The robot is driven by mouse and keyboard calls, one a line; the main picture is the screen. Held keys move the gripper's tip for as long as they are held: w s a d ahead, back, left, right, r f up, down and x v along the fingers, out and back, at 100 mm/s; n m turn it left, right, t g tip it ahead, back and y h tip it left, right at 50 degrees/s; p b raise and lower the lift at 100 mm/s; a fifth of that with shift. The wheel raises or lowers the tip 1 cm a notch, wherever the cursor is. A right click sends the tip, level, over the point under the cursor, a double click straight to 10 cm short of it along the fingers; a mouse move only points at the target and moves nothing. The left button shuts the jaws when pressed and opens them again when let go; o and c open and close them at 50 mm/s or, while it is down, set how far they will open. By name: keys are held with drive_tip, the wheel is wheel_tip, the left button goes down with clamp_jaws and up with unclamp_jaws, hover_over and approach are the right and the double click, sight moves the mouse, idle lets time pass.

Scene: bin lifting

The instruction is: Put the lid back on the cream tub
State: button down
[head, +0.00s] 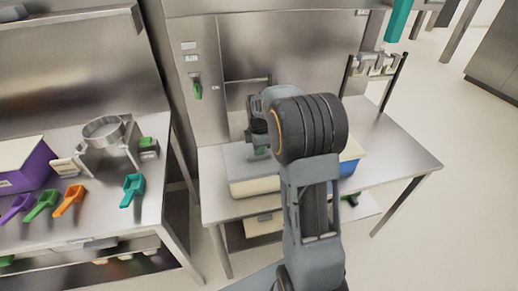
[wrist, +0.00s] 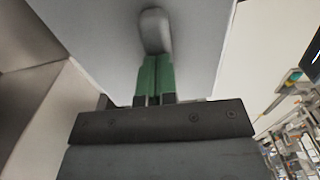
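The cream tub (head: 256,187) stands on the steel table in the head view, partly hidden behind my arm. The grey lid (head: 238,160) is over the tub's left part; I cannot tell whether it rests on the rim or is just above it. My gripper (head: 261,151) is at the lid from above, mostly hidden by my wrist. In the wrist view, the green fingers of my gripper (wrist: 156,72) are close together on the lid's rounded grey handle (wrist: 155,32). The lid's flat face (wrist: 95,35) spreads around them.
The steel table (head: 400,160) is clear on the right. The left bench holds a purple bin (head: 25,165), coloured scoops (head: 70,199) and a metal ring on a stand (head: 104,131).

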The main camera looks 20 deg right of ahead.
drive_tip(key=shift+r, duration=0.15)
drive_tip(key=shift+r+p, duration=2.7)
drive_tip(key=shift+r, duration=0.7)
drive_tip(key=shift+f+m, duration=0.1)
drive_tip(key=shift+m, duration=0.9)
drive_tip(key=s+a+r+m+t, duration=0.2)
drive_tip(key=s+a+r+m, duration=0.2)
drive_tip(key=s+m, duration=0.3)
drive_tip(key=s+a+r+m+t, duration=0.2)
drive_tip(key=s+a+r+m, duration=0.2)
drive_tip(key=s, duration=0.9)
drive_tip(key=shift+a+r+m, duration=0.15)
drive_tip(key=shift+a+m, duration=0.8)
drive_tip(key=shift+m, duration=0.55)
